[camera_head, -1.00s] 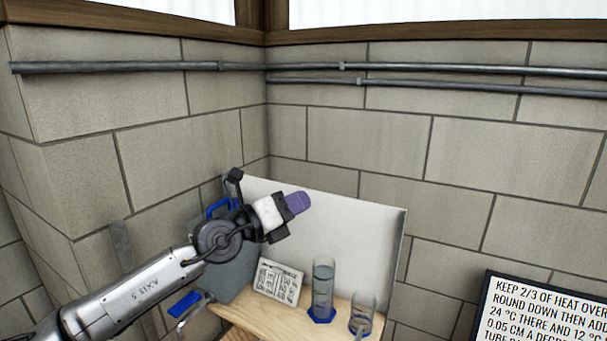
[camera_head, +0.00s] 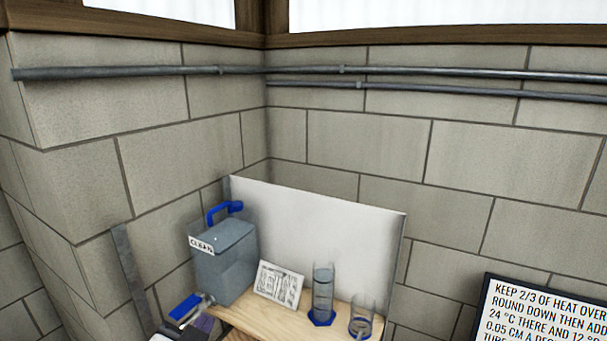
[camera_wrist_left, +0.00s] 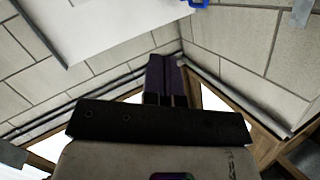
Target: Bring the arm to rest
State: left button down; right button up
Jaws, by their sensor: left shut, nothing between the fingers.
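My left gripper (camera_head: 205,324) shows only in part at the bottom edge of the head view, low beside the front left of the wooden shelf. Its purple fingers (camera_wrist_left: 166,78) are shut with nothing between them in the left wrist view. Most of my left arm is out of the head view. My right gripper is not in view.
A grey container (camera_head: 226,262) with blue handle and tap stands on the wooden shelf (camera_head: 262,322). A printed card (camera_head: 279,284), a tall cylinder (camera_head: 323,291) and a glass (camera_head: 362,318) stand beside it. A white panel (camera_head: 330,230) is behind; a black-framed sign (camera_head: 545,310) is right.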

pick_arm(q)
jog(key=s+a+f+n+g, duration=0.25)
jog(key=s+f, duration=0.45)
jog(key=f, duration=0.5)
jog(key=s+a+f+n+g, duration=0.1)
jog(key=s+a+f+g, duration=0.3)
jog(key=s+f, duration=0.55)
jog(key=s+f+g+p, duration=0.1)
jog(key=s+f+g, duration=0.4)
jog(key=s+f, duration=0.9)
jog(key=shift+f+y, duration=0.3)
jog(key=shift+f, duration=0.55)
jog(key=shift+n+g, duration=0.25)
